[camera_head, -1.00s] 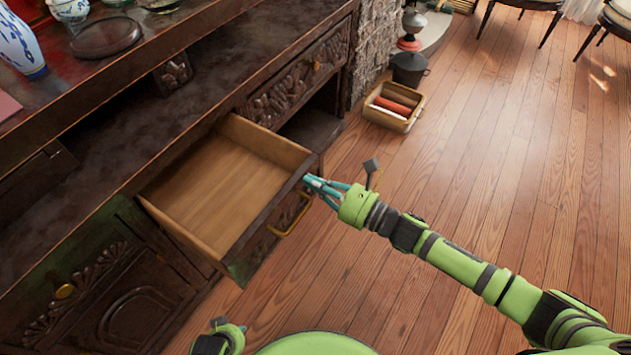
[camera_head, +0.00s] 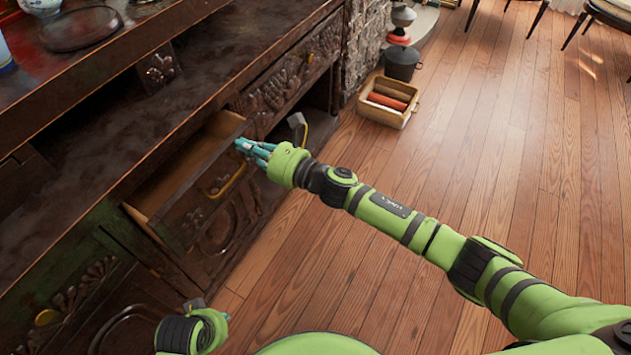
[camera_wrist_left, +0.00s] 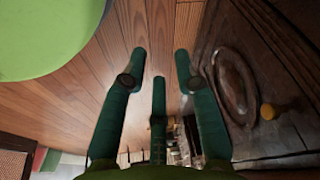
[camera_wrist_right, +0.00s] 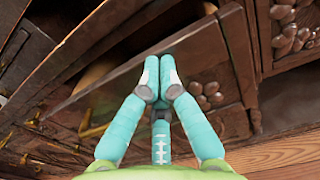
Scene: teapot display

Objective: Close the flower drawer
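The drawer (camera_head: 195,170) of the dark carved cabinet is partly open, with a narrow strip of its pale wooden inside showing. Its front has carved flowers and a brass handle (camera_head: 225,181). My right gripper (camera_head: 243,146) has its fingers together at the right upper part of the drawer front. In the right wrist view its fingertips (camera_wrist_right: 157,62) meet against the dark front with nothing visible between them.
The cabinet top (camera_head: 60,220) runs along the left. Another carved drawer (camera_head: 290,75) is farther along, shut. A wooden box (camera_head: 388,101) with red rolls and a black pot (camera_head: 403,62) stand on the floor. The wooden floor (camera_head: 480,150) at right is clear.

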